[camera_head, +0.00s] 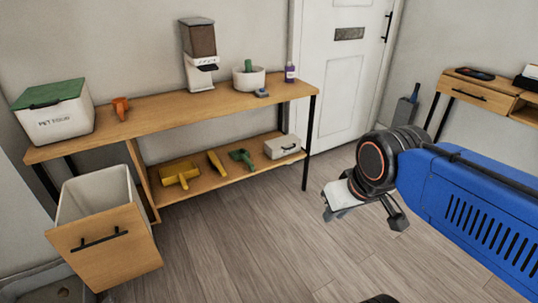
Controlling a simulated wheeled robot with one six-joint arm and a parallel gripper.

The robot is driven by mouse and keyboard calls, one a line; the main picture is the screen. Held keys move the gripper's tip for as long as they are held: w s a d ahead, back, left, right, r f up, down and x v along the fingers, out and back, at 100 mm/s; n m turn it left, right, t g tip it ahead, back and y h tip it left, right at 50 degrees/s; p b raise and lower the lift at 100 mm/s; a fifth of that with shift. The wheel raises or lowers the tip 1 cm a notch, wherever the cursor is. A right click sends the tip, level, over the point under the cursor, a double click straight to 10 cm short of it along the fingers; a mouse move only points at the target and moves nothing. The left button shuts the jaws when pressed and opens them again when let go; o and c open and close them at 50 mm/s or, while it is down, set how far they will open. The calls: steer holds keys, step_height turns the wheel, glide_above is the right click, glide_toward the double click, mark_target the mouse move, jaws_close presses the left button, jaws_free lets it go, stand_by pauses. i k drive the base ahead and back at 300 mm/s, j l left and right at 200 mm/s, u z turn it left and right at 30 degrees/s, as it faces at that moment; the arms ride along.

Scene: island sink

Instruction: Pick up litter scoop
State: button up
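Several scoop-like tools show, and I cannot tell for sure which is the litter scoop. A green tool with a handle (241,158) lies on the lower shelf. A yellow pan-shaped tool (180,174) and a narrower yellow tool (216,163) lie to its left. An orange cup-like scoop (120,108) stands on the top board. My gripper (366,215) is over the floor at the right, apart from the shelf and all these tools. Its fingers are spread, with nothing seen between them.
The wooden shelf unit (160,113) holds a white bin with green lid (53,112), a dispenser (199,55), a white bowl (248,79) and a purple bottle (290,72). A grey box (282,147) is below. A tilted-out bin (105,249) stands front left. Middle floor is clear.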

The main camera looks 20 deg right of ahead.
mark_target(243, 157)
steer(key=u, duration=1.8)
steer(key=z, duration=1.8)
steer(key=i+l+u, duration=0.45)
steer(key=l+u, duration=0.25)
steer(key=l, duration=0.15)
steer(key=i+l+u, duration=0.2)
steer(key=l, duration=0.15)
steer(key=i+l, duration=0.2)
steer(key=l+u, duration=0.05)
steer(key=l, duration=0.05)
